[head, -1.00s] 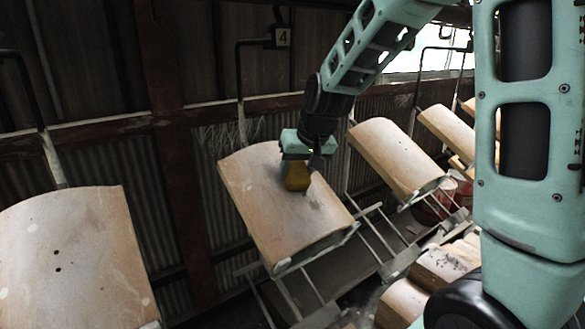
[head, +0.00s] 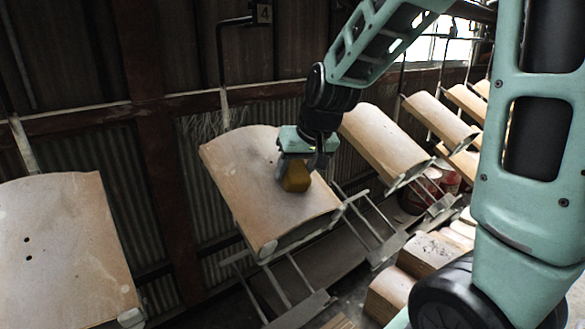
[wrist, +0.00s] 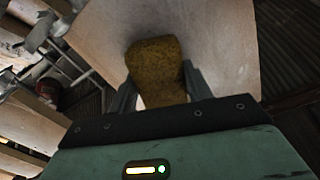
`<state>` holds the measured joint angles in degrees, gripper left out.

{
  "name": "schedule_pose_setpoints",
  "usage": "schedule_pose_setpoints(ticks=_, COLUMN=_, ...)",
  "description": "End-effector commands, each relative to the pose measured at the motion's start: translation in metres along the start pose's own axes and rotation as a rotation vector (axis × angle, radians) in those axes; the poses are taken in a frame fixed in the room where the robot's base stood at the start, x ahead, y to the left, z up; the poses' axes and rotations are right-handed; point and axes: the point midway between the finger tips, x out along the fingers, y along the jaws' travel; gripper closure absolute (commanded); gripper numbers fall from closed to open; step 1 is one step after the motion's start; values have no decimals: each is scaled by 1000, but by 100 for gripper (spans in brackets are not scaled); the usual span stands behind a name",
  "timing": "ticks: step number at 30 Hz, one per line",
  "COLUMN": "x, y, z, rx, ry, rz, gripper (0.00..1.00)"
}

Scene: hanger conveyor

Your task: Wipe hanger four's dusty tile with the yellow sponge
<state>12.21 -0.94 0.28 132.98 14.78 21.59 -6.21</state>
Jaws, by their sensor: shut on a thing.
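The tile of hanger four (head: 265,210) hangs tilted under the number 4 plate (head: 263,13) in the head view. A faint grey dusty patch shows on it around the sponge. My gripper (head: 296,172) is over the middle of this tile, shut on the yellow sponge (head: 296,180). The sponge's lower end is at the tile face and seems to touch it. In the wrist view the sponge (wrist: 158,70) sits between both fingers, with the pale tile (wrist: 215,40) behind it. The tile surface under the sponge is hidden.
Another tile (head: 65,250) with two dark holes hangs at the left. More tiles (head: 390,145) hang to the right. Metal hanger rods (head: 355,225) jut out below. Stacked tiles (head: 430,255) lie at the lower right, and a red bucket (head: 440,178) stands behind.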

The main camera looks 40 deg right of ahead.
Motion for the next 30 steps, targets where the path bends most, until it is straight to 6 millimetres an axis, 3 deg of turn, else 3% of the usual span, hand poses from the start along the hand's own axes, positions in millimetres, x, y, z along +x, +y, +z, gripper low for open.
schedule_pose_setpoints(ticks=9, x=4, y=8, z=26, rx=0, ry=1, rz=0, gripper=69)
schedule_pose_setpoints(ticks=17, x=4, y=11, z=34, rx=0, ry=-1, rz=0, gripper=69)
schedule_pose_setpoints(ticks=30, x=3, y=21, z=66, rx=0, ry=0, rz=0, gripper=69)
